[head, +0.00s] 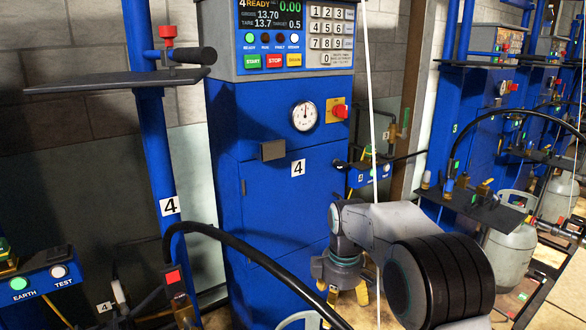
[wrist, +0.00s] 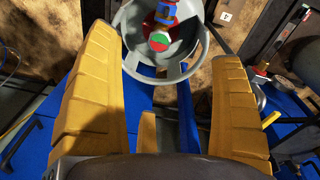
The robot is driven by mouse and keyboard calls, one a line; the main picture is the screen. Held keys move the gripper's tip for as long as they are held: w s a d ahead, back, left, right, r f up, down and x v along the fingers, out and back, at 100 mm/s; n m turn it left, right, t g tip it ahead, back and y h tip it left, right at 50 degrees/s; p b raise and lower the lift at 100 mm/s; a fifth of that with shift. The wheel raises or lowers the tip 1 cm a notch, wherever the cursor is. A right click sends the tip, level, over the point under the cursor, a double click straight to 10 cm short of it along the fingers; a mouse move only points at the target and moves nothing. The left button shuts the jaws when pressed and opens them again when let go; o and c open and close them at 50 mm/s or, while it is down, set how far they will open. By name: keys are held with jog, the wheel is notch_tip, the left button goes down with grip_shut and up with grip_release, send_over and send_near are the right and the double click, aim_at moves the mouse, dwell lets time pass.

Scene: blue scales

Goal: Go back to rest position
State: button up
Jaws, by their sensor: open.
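My gripper (wrist: 165,110) is open, with its two yellow fingers wide apart at the left and right of the wrist view. Nothing is between the fingertips. Beyond them is the grey collar of a gas cylinder (wrist: 178,72), with a red, blue and green valve (wrist: 160,38) inside it. In the head view my gripper (head: 345,293) hangs low in front of the blue scale cabinet marked 4 (head: 285,215), partly hidden by my own grey arm.
The control panel (head: 290,35) tops the cabinet, with a gauge (head: 304,115) below. A black hose (head: 255,258) arcs across the front. At right are another blue scale (head: 480,130) and a grey cylinder (head: 510,252). A dark shelf (head: 115,82) juts out upper left.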

jog(key=s+d+r+m+t+p, duration=0.1)
jog(key=s+d+r+m+p, duration=0.2)
jog(key=s+r, duration=0.4)
jog(key=s+d+r+m+p, duration=0.2)
jog(key=s+r+m+p, duration=0.15)
jog(key=s+r, duration=0.4)
jog(key=s+d+r+m+p, duration=0.1)
jog(key=s+r+m+p, duration=0.2)
jog(key=s, duration=0.4)
jog(key=s+d+r+m+t+p, duration=0.1)
jog(key=s+r+m+p, duration=0.2)
jog(key=s+p, duration=0.3)
jog(key=shift+s+d+r+t, duration=0.3)
jog(key=shift+s+r, duration=0.15)
jog(key=shift+r, duration=0.3)
